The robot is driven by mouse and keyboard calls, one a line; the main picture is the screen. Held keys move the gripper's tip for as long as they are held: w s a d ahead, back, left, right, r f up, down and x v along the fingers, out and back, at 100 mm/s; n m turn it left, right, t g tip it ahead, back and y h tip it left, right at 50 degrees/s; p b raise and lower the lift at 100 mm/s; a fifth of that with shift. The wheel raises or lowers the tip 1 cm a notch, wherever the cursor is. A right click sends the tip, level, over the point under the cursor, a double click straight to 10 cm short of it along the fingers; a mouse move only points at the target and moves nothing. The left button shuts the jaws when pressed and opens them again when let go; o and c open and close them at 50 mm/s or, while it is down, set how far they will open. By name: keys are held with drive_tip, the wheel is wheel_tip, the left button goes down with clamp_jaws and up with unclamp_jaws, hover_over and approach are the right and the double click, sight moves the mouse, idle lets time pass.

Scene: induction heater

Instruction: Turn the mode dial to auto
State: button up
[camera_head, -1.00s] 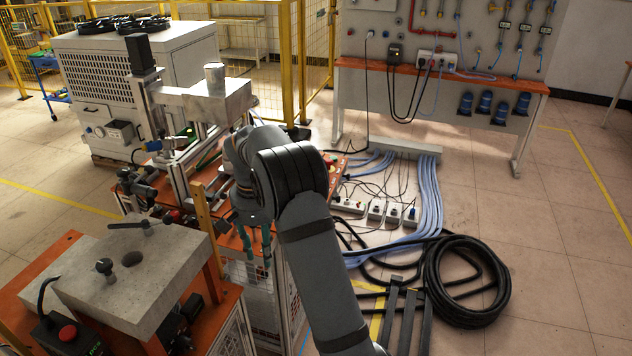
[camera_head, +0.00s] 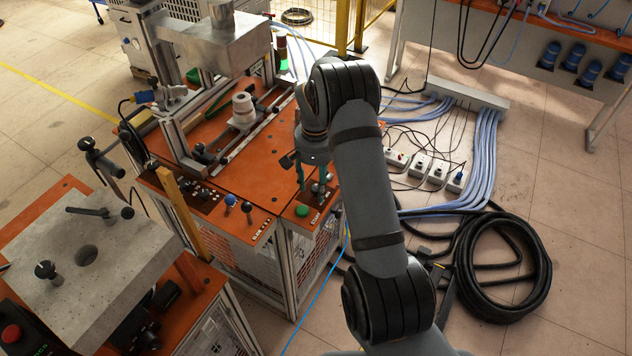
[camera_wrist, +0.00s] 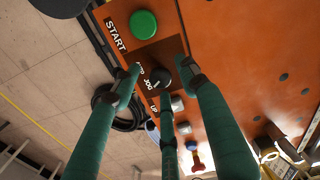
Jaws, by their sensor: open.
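The mode dial (camera_wrist: 161,77) is a small black knob on the orange panel. In the wrist view it sits beside the partly covered white mode lettering, of which "JOG" is readable. My gripper (camera_wrist: 163,84) has three teal fingers. They are spread apart around the dial, and none is clearly closed on it. One fingertip covers part of the lettering, and which mark the dial points to is hard to tell. In the head view my gripper (camera_head: 314,188) points down at the panel's front right corner, and its fingers partly hide the dial.
A green START button (camera_wrist: 143,24) is close beside the dial; it also shows in the head view (camera_head: 302,210). A small grey control (camera_wrist: 177,103) lies on the other side, near "UP". A blue-topped lever (camera_head: 230,199) stands left on the panel. Black cable coils (camera_head: 500,265) lie on the floor.

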drive_tip(key=shift+w+d+f, duration=0.1)
drive_tip(key=shift+f, duration=0.1)
drive_tip(key=shift+c, duration=0.8)
clamp_jaws()
